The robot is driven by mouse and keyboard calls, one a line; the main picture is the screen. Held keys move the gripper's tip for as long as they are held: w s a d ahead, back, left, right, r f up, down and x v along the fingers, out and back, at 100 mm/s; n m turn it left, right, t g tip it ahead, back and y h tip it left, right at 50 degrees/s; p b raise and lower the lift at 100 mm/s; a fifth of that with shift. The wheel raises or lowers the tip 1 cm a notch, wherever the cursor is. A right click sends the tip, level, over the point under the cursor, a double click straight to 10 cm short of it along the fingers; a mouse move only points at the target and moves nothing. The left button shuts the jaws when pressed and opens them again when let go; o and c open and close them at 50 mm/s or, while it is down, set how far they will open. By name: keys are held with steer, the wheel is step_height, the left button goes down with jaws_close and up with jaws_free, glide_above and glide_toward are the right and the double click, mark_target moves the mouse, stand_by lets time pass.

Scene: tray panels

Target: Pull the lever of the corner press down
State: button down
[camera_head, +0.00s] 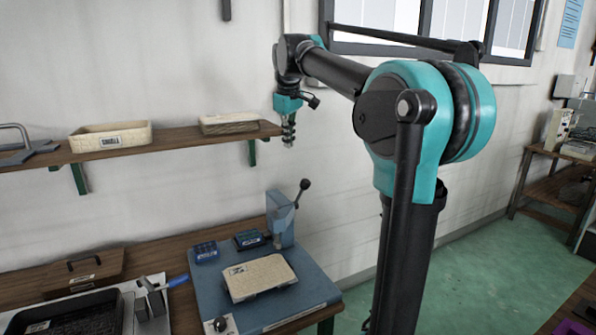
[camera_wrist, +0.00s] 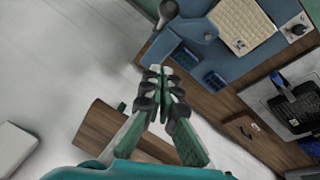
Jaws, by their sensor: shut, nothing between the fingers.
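The corner press (camera_head: 281,222) is a grey-blue upright unit at the back of a blue base plate (camera_head: 315,292) on the workbench. Its lever (camera_head: 304,185) is a short rod with a dark ball knob, pointing up and slightly right. My gripper (camera_head: 289,143) is shut and empty, pointing down, above the press and a little left of the knob, clear of it. In the wrist view the shut fingertips (camera_wrist: 158,70) show at the centre, and the lever knob (camera_wrist: 168,9) is at the top edge, apart from them. A beige tray panel (camera_head: 258,277) lies on the base plate.
A wooden wall shelf (camera_head: 165,144) with beige bins (camera_head: 110,137) runs left of my gripper, its right end close by. Small blue boxes (camera_head: 206,252) stand beside the press. A black tray (camera_head: 70,318) lies at the bench's left. Air between gripper and knob looks clear.

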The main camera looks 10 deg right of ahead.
step_height(320, 180, down, 11)
steer(key=d, duration=0.3)
stand_by(0.4)
steer(key=shift+w+f, duration=0.1)
